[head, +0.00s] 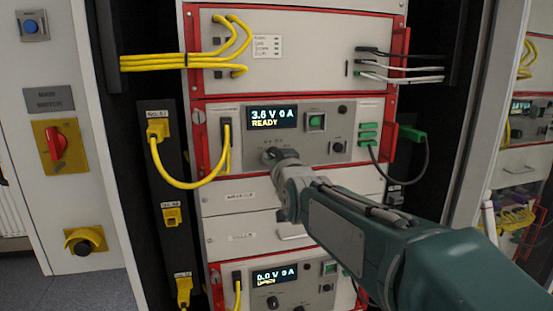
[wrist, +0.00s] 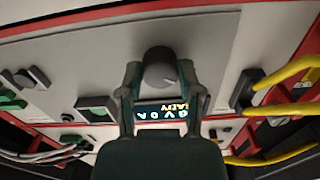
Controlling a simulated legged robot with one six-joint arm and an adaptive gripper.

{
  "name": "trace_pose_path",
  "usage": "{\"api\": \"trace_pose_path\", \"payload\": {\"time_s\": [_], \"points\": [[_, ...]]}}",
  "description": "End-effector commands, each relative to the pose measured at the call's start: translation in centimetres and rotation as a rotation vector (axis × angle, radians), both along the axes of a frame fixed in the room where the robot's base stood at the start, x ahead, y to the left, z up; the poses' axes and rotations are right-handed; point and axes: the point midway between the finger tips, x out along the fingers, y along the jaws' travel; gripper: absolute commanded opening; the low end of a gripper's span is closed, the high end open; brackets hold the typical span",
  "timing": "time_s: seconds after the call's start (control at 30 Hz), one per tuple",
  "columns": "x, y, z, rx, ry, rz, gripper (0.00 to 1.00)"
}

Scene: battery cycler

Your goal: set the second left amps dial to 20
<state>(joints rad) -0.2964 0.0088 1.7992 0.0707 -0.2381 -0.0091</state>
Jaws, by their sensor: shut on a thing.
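A dark round dial (wrist: 158,68) sits between my gripper's two fingers in the wrist view, which shows the panel upside down. My gripper (wrist: 160,85) is shut on the dial from both sides. A light mark shows near the dial's edge, but I cannot read its setting. In the head view my gripper (head: 272,155) is at the upper unit's panel, just below its display (head: 272,117), and hides much of the dial area. The display reads 3.6 V 0 A and READY.
A lower unit has a display (head: 275,274) reading 0.0 V 0 A, with dials below it. A small knob (head: 337,147) and a green button (head: 316,122) are right of my gripper. Yellow cables (head: 190,186) loop at left; green plugs (head: 369,133) sit at right.

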Motion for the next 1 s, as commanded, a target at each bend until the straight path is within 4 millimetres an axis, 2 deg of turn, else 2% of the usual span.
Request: {"api": "trace_pose_path", "payload": {"time_s": [0.27, 1.0], "points": [[0.04, 0.05, -0.07, 0.182, 0.053, 0.0, 0.0], [0.05, 0.03, -0.12, 0.854, 0.248, -0.001, 0.0]]}}
